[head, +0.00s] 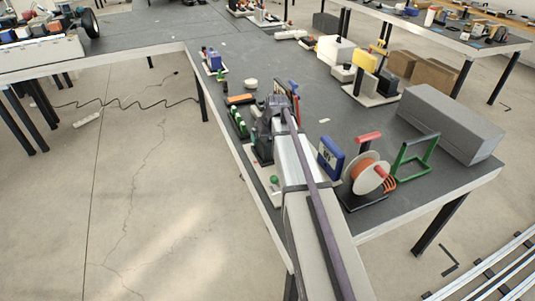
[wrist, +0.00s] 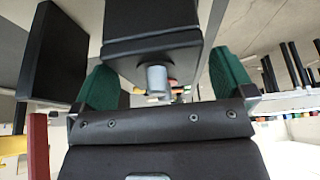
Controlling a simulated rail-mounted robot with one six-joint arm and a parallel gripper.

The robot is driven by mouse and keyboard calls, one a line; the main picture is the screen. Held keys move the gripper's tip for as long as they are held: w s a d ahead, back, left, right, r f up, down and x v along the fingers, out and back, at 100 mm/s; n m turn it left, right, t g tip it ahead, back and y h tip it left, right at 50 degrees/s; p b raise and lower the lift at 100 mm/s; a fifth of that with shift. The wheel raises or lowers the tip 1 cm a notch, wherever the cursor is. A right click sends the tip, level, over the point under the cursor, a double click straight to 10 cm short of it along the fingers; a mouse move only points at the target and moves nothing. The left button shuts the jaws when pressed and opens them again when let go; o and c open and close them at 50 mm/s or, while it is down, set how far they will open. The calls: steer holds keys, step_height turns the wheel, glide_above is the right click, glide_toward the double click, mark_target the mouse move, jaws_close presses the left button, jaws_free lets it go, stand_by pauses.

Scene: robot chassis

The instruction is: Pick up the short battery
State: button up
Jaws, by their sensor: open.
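My gripper (wrist: 166,80) is open in the wrist view, with one green-padded finger on each side. A dark block (wrist: 150,22) with a short grey cylinder (wrist: 156,79) sticking out of it stands in front of the fingers, and the cylinder shows between them. Nothing is visibly clamped. I cannot tell for sure whether the block or the cylinder is the short battery. In the head view my gripper (head: 274,110) is over the left part of the dark workbench (head: 225,60). My own arm hides part of the bench around it.
Near my gripper stand a black holder with green parts (head: 238,122) and a red-and-blue upright item (head: 292,95). To the right are a blue box (head: 330,157), a cable reel (head: 368,175), a green frame (head: 416,153) and a long grey box (head: 450,122). The wrist view shows another black panel (wrist: 52,50).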

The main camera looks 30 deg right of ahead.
steer(key=shift+w+f, duration=0.1)
steer(key=shift+f, duration=0.15)
steer(key=shift+c, duration=0.2)
jaws_close()
stand_by(0.6)
step_height(320, 180, up, 10)
steer(key=p, duration=1)
